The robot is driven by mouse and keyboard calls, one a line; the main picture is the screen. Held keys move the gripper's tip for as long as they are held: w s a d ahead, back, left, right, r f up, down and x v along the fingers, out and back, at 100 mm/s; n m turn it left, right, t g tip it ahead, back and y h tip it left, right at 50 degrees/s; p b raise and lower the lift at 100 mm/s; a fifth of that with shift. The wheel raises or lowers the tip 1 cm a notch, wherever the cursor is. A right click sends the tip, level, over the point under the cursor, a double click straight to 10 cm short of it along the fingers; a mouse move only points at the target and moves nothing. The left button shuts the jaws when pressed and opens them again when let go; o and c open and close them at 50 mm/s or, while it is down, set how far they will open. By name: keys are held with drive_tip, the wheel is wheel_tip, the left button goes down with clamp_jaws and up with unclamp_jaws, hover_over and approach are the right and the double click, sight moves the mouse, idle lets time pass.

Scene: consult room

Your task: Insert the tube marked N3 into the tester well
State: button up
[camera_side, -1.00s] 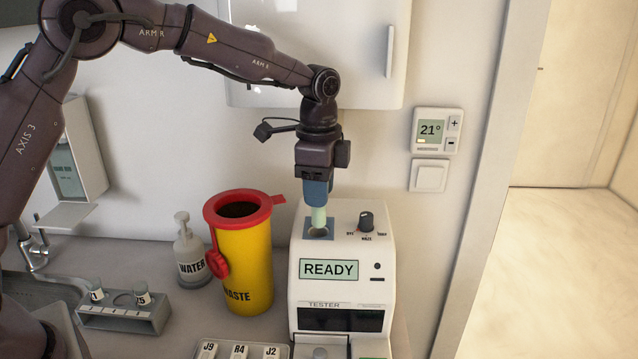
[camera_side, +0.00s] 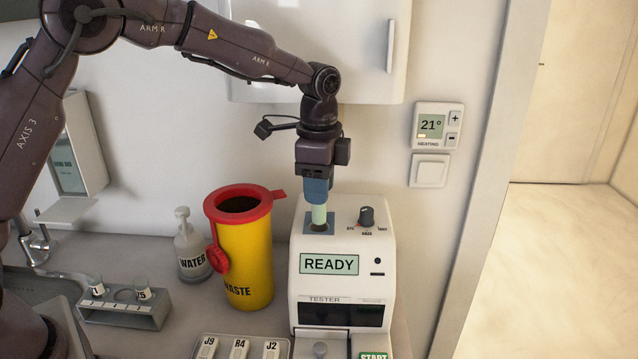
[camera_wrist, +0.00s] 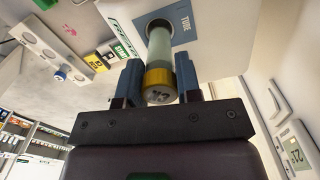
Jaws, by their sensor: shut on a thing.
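A pale green tube (camera_side: 319,214) with a yellow cap (camera_wrist: 159,84) is held upright in my gripper (camera_side: 318,190). The cap's mark in the wrist view is upside down and not clear enough to read surely. My gripper, also in the wrist view (camera_wrist: 158,85), is shut around the cap end. The tester (camera_side: 345,240) is white and its screen reads READY. The tube's lower end is at the round tester well (camera_side: 319,229), in the blue plate on top. The end seems to be just inside the opening, but the depth is hidden.
A yellow waste bin (camera_side: 244,262) with a red rim stands close left of the tester. A rack (camera_side: 125,310) with capped tubes is at the far left, and a labelled tray (camera_side: 238,345) is in front. The tester's dial (camera_side: 366,217) is right of the well.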

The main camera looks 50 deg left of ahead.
sight(319, 208)
drive_tip(key=shift+f, duration=2.35)
drive_tip(key=o, duration=1)
drive_tip(key=shift+r, duration=0.1)
wheel_tip(319, 208, up, 13)
drive_tip(key=shift+f, duration=0.1)
